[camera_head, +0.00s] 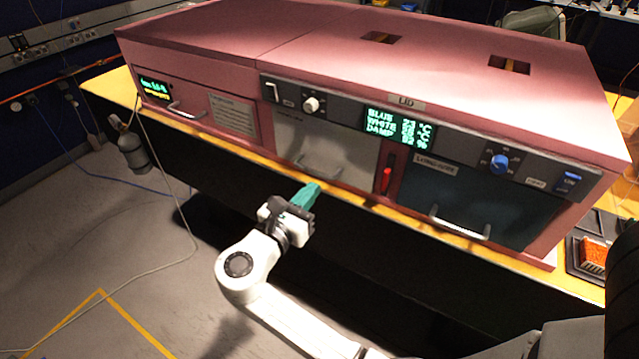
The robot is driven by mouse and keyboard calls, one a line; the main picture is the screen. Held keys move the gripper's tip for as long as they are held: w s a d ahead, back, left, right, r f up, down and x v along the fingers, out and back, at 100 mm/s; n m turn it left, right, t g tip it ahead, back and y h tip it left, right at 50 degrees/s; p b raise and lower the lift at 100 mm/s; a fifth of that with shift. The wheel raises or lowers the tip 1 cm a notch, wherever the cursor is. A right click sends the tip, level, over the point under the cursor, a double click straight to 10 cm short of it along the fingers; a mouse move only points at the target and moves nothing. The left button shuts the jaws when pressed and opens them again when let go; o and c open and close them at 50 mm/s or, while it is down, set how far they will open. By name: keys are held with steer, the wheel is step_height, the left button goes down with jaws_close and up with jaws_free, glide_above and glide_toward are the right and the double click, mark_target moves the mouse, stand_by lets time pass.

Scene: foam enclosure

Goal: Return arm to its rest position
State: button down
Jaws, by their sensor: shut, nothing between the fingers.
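My gripper (308,193) is at the end of my white arm, in the middle of the head view. Its green fingers are shut with nothing between them. They point up and to the right, in front of the yellow bench edge. They appear close below the handle (318,172) of the middle grey door; I cannot tell the exact gap. My arm reaches out from the bottom of the view, bent at the elbow.
A pink cabinet (330,45) with doors, knobs and lit displays stands on a yellow-edged bench (460,241). A small grey bottle (134,150) hangs at the bench's left. A tray with an orange item (592,255) is at right. Open floor (110,250) lies left.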

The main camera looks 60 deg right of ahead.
steer(key=shift+a, duration=1.55)
steer(key=s+f+m+y, duration=1)
steer(key=s+f, duration=0.1)
steer(key=f, duration=0.4)
steer(key=s+a+f+m+y, duration=0.4)
steer(key=s+a+m+y, duration=0.3)
steer(key=s+a+m, duration=0.1)
steer(key=shift+s+a+f+m+y, duration=0.2)
steer(key=shift+a+m+y, duration=0.25)
steer(key=shift+a, duration=0.55)
